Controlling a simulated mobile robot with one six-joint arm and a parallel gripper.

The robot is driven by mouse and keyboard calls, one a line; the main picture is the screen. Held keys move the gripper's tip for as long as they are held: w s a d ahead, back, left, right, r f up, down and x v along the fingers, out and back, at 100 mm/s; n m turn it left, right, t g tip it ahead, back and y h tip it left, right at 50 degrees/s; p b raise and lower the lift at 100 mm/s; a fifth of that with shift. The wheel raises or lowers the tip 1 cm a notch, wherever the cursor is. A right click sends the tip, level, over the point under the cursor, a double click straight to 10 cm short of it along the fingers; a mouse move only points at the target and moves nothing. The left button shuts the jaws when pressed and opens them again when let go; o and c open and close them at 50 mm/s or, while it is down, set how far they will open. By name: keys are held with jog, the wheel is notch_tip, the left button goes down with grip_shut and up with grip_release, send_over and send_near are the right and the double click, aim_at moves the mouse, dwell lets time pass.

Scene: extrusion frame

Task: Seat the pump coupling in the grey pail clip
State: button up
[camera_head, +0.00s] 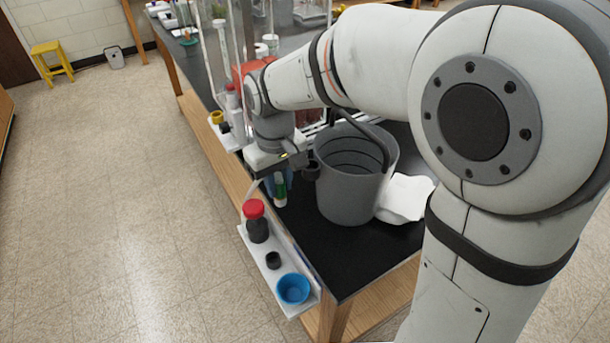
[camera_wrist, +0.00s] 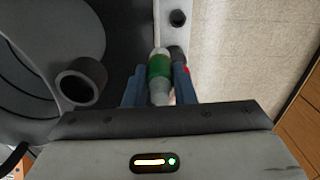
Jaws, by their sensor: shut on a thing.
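The pump coupling (camera_head: 280,188), a slim white piece with a green band, is held roughly upright in my gripper (camera_head: 274,188). In the wrist view the coupling (camera_wrist: 160,68) sits between the two blue fingers of my gripper (camera_wrist: 159,90). The grey pail (camera_head: 345,195) stands on the black bench top. Its clip (camera_head: 311,171) is a dark ring on the pail's left side, just right of my gripper. In the wrist view the clip (camera_wrist: 80,82) is left of the coupling, its opening facing up and empty. Coupling and clip are apart.
A white shelf (camera_head: 258,262) along the bench edge holds a red-capped dark bottle (camera_head: 256,222), a small black cup (camera_head: 273,260) and a blue bowl (camera_head: 293,289). A white cloth (camera_head: 405,198) lies right of the pail. The pail's handle (camera_head: 365,130) rests across its rim.

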jog(key=w+d+r+m+p, duration=0.1)
jog(key=w+d+r, duration=0.15)
jog(key=r, duration=0.55)
jog(key=w+d+r+m+p, duration=0.1)
jog(key=d+r+p, duration=0.1)
jog(key=d+r, duration=0.35)
jog(key=shift+m, duration=0.3)
jog(key=f, duration=0.2)
jog(key=a+f, duration=0.1)
jog(key=f, duration=0.4)
jog(key=shift+s+a+f+p, duration=0.15)
jog(key=shift+a+p, duration=0.1)
jog(key=shift+p, duration=0.1)
jog(key=shift+f, duration=0.2)
jog(key=o, duration=1)
